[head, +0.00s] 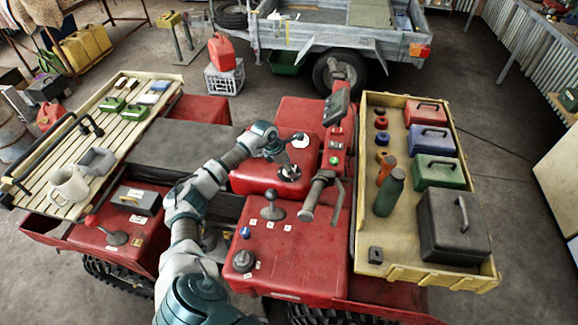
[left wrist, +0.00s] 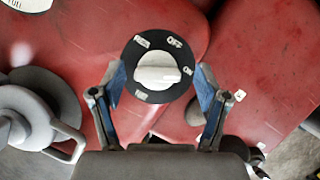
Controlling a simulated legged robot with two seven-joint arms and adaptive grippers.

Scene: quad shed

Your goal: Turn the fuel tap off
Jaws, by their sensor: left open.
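The fuel tap (left wrist: 158,73) is a white knob on a round black dial, set on the red bodywork. The dial carries white labels; OFF is at the upper right and ON at the right. In the head view the tap (head: 289,174) is small, on the red body below my gripper. My left gripper (left wrist: 160,88) is open, with one blue-padded finger on each side of the dial. The fingers look apart from the knob. My left gripper (head: 290,158) also shows in the head view. My right gripper is not in view.
A grey handlebar grip (head: 318,190) stands right of the tap. A grey lever (head: 271,206) is below it. A round grey part (left wrist: 32,115) lies left of the tap in the wrist view. A yellow tray (head: 410,225) with boxes and a bottle is at right; a slatted rack (head: 115,125) at left.

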